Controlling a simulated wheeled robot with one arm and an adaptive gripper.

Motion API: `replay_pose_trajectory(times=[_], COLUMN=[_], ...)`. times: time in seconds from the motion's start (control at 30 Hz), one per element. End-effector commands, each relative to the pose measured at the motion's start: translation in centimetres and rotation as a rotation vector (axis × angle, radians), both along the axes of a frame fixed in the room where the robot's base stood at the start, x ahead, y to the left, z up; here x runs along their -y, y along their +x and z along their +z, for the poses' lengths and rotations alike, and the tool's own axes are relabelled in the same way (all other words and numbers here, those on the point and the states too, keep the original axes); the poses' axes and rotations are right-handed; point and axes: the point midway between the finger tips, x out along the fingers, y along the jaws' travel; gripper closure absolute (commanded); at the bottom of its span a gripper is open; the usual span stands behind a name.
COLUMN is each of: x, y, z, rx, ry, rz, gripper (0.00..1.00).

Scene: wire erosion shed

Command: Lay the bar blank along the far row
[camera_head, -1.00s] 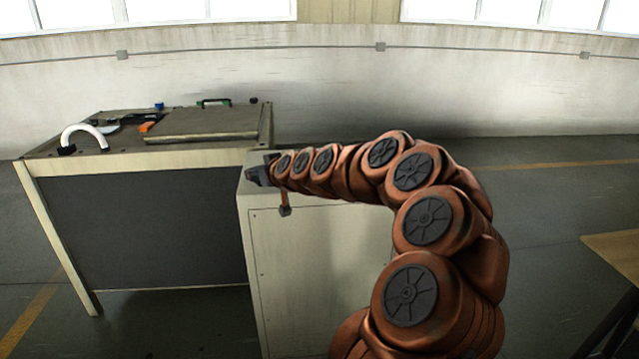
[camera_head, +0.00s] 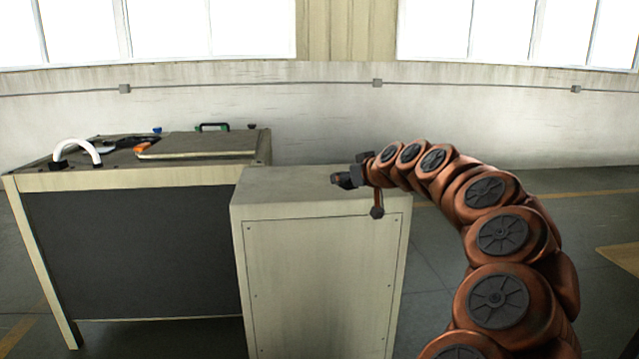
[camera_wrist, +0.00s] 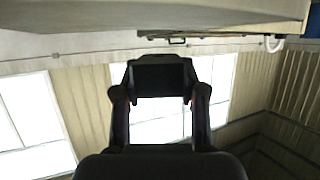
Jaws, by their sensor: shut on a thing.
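My gripper (camera_head: 340,180) is at the end of my arm, over the right part of the pale cabinet's top in the head view. In the wrist view my gripper (camera_wrist: 160,75) has a dark block-like shape across its fingertips. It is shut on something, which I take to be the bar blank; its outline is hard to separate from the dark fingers. I cannot pick out a far row for certain. A flat tan slab (camera_head: 200,144) lies on the workbench (camera_head: 120,178) at the left, away from my gripper.
The pale cabinet (camera_head: 310,290) stands right of the workbench, its top largely clear. On the workbench are a white curved pipe (camera_head: 82,147), an orange item (camera_head: 142,147), a green handle-like item (camera_head: 212,127) and a small blue piece (camera_head: 157,130). A wall stands behind.

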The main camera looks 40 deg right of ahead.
Motion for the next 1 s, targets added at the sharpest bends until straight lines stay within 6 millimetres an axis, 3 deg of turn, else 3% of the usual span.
replay_pose_trajectory(times=[0.5, 1.0], x=[2.0, 3.2], y=[7.5, 12.1], z=[-0.5, -1.0], rx=[0.004, 0.003], ry=[-0.005, -0.004], rz=[-0.005, -0.005], gripper=[1.0, 1.0])
